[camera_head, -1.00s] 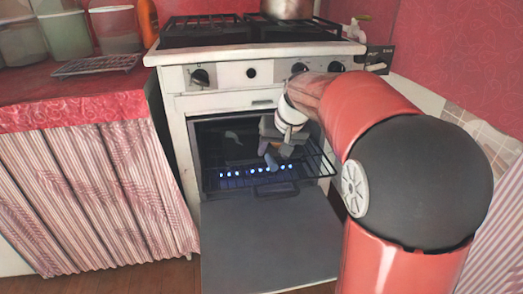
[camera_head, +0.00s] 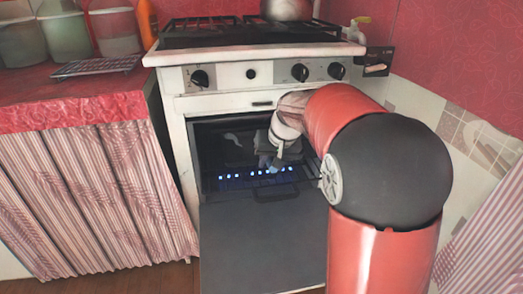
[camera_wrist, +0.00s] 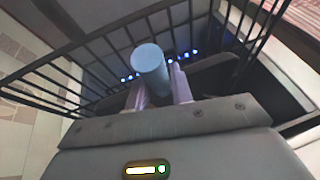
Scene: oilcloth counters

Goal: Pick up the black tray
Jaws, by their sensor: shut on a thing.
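A dark flat slatted tray (camera_head: 97,66) lies on the red counter at the left, well away from my gripper. A black wire rack (camera_wrist: 75,62) is in the open oven; its bars run around my gripper in the wrist view. I cannot tell which of the two is the black tray. My gripper (camera_head: 275,165) is inside the oven mouth. In the wrist view my gripper (camera_wrist: 160,88) is shut on a light blue cylinder (camera_wrist: 149,60), which stands out between the two pale fingers. Its lower end is hidden.
The white stove (camera_head: 225,77) has its oven door (camera_head: 262,245) folded down in front. Blue lights (camera_head: 228,177) glow inside the oven. A metal pot (camera_head: 287,9) stands on the hob. Jars (camera_head: 67,35) stand on the counter. A tiled wall (camera_head: 440,125) is close on the right.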

